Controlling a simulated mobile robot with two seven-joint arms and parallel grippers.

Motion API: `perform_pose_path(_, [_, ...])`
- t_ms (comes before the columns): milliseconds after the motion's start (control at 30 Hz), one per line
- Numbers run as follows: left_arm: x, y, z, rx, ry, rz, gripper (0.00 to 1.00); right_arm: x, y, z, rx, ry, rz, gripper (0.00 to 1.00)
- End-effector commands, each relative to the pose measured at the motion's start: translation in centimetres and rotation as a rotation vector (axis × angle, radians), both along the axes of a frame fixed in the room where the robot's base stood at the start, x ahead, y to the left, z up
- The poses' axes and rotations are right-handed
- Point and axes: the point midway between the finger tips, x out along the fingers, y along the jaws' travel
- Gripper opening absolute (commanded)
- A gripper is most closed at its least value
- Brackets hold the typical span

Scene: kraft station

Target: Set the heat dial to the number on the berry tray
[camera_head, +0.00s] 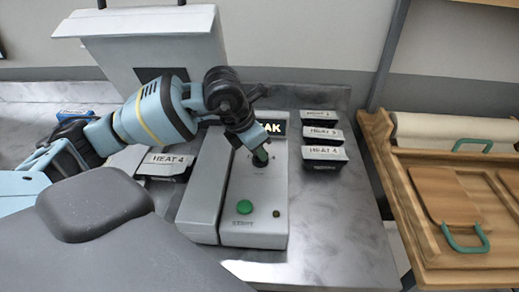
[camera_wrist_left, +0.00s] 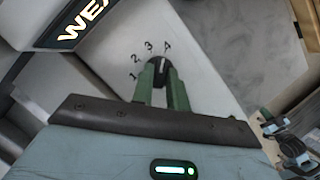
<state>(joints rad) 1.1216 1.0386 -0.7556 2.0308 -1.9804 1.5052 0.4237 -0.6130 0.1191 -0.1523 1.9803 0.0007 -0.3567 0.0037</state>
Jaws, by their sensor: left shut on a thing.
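The heat dial (camera_wrist_left: 157,64) is a dark knob with a white mark, ringed by the numbers 1 to 4. The mark points up towards the 3 and 4 side, but I cannot tell the exact setting. My left gripper (camera_head: 261,158) has its green fingers around the dial, as the left wrist view (camera_wrist_left: 160,82) also shows. The dial sits on the light grey machine (camera_head: 265,185). Trays labelled HEAT stand on both sides: a HEAT 4 tray (camera_head: 166,162) at left and several at right, the nearest reading HEAT 4 (camera_head: 324,154). I cannot tell which holds berries.
A green button (camera_head: 244,207) and a small brown knob (camera_head: 276,213) are on the machine's front. A lit sign (camera_head: 271,127) stands behind the dial. At right, a wooden rack holds a board with a teal handle (camera_head: 447,196). The counter front right is clear.

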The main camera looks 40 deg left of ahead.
Motion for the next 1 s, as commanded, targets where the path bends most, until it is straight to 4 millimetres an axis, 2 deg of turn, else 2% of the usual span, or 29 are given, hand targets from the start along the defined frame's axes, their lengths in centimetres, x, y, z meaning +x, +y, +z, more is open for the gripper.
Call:
perform_pose_path(300, [0.10,0.12,0.00,0.000,-0.001,-0.121,0.00,-0.22,-0.01,-0.42,0.000,0.007,0.002,0.00])
perform_pose_path(833, [0.09,0.12,0.09,0.001,-0.002,-0.145,0.00,-0.11,0.34,-0.36,0.008,0.006,-0.009,0.00])
perform_pose_path(867, [0.09,0.12,0.09,0.001,-0.002,-0.145,0.19,-0.11,0.35,-0.36,0.009,0.006,-0.010,0.00])
perform_pose_path(1000, [0.08,0.11,0.07,0.001,-0.001,-0.144,0.37,-0.11,0.34,-0.36,0.008,0.006,-0.009,0.00])
